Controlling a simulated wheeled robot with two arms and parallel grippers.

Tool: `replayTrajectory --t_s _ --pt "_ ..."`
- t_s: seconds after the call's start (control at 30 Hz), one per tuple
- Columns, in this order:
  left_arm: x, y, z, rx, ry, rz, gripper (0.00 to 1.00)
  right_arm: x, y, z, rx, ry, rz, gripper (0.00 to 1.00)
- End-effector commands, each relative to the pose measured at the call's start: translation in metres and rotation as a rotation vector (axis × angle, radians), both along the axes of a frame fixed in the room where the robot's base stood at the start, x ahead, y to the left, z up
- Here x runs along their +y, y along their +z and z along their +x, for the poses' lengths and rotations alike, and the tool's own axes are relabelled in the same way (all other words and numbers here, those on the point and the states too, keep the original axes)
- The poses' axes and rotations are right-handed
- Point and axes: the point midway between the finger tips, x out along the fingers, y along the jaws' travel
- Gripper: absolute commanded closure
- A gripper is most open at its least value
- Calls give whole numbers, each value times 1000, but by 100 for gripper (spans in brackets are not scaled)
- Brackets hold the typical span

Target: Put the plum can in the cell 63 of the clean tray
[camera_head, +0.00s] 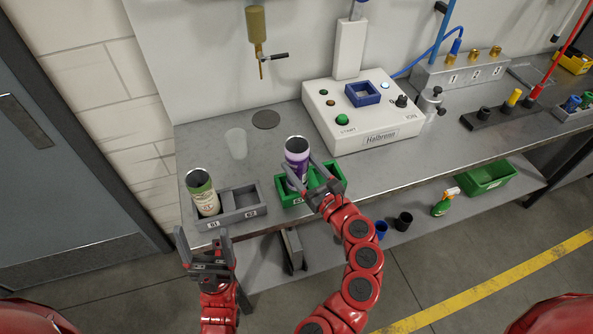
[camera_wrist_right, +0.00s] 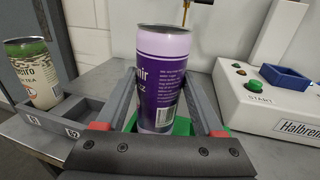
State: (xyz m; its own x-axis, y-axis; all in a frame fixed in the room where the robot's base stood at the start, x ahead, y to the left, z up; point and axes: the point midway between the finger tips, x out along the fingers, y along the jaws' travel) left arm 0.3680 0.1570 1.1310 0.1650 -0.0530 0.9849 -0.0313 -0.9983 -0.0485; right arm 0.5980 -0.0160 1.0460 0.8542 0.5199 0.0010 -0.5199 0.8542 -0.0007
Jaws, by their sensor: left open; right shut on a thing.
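The plum can (camera_head: 297,158), purple with a pale lilac top band, stands upright at the left cell of the green tray (camera_head: 337,184). In the right wrist view the can (camera_wrist_right: 161,85) sits between the two fingers of my right gripper (camera_wrist_right: 165,105), which is shut on it. My right gripper (camera_head: 304,174) reaches it from the front right. The can's lower end is hidden, so I cannot tell whether it touches the cell floor. My left gripper (camera_head: 204,240) is open and empty in front of the grey tray.
A green-and-cream can (camera_head: 204,194) stands in the left cell of the grey tray (camera_head: 247,213); its right cell is empty. A translucent cup (camera_head: 237,143) and the white Halbrenn machine (camera_head: 365,119) stand behind. A brass tap (camera_head: 257,30) hangs on the wall.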

Motion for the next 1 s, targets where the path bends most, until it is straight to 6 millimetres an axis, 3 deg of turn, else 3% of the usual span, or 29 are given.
replayTrajectory --t_s 0.17,0.43,0.83,0.87,1.0 --pt "0 4 0 0 0 0 18 11 0 9 0 2 0 90" --pt "0 5 0 0 0 0 18 12 -36 9 4 1 -1 90" --pt "0 1 0 0 0 0 18 11 -42 9 2 -1 1 90" --pt "0 3 0 0 0 0 18 11 -41 9 1 0 0 25" --pt "0 3 0 0 0 0 18 11 -40 9 1 0 0 0"
